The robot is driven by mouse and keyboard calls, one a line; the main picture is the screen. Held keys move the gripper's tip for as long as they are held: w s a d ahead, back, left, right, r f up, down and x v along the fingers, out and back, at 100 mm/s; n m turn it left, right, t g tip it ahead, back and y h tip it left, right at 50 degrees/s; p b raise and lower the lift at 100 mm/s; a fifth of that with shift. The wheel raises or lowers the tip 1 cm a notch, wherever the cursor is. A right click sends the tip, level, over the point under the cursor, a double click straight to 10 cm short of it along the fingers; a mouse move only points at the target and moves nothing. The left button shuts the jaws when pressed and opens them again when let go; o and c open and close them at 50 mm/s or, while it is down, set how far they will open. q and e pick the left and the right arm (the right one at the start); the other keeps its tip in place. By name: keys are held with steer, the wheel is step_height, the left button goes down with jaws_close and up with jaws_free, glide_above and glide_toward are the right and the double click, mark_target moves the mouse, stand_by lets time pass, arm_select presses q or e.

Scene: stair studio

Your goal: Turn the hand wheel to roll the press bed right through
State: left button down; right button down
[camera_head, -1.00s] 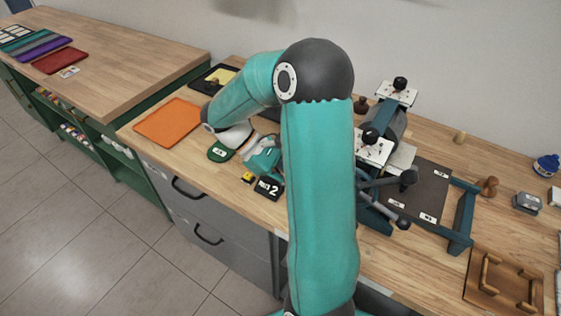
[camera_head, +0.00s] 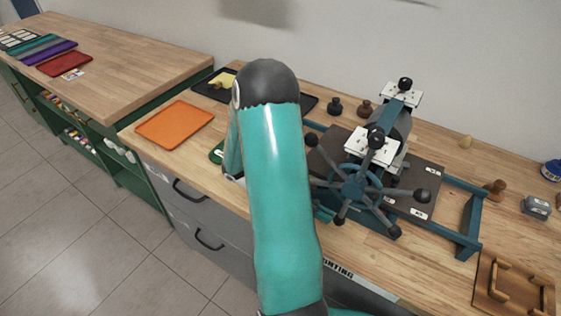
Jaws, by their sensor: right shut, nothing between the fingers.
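The hand wheel (camera_head: 362,187) is teal-blue, with several dark-knobbed spokes, on the near side of the press (camera_head: 398,112). The dark flat press bed (camera_head: 432,177) lies under the roller and shows on both sides of it, with white labels near its right end. My right arm stands in front of the workbench, left of the wheel. My left gripper is out of view.
An orange tray (camera_head: 175,124) lies at the bench's left end, and a dark tray (camera_head: 213,86) with a yellow item behind it. Dark knobs (camera_head: 334,106) stand behind the press. A wooden rack (camera_head: 515,284) lies at the right front. A blue frame end (camera_head: 470,228) bounds the bed's right side.

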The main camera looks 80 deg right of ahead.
steer(key=shift+s+a+f+g+y, duration=0.15)
steer(key=shift+s+a+g, duration=0.05)
steer(key=shift+s+g, duration=0.2)
steer(key=shift+s+a+f+g+y, duration=0.15)
steer(key=shift+s+g, duration=0.15)
steer(key=shift+g, duration=0.1)
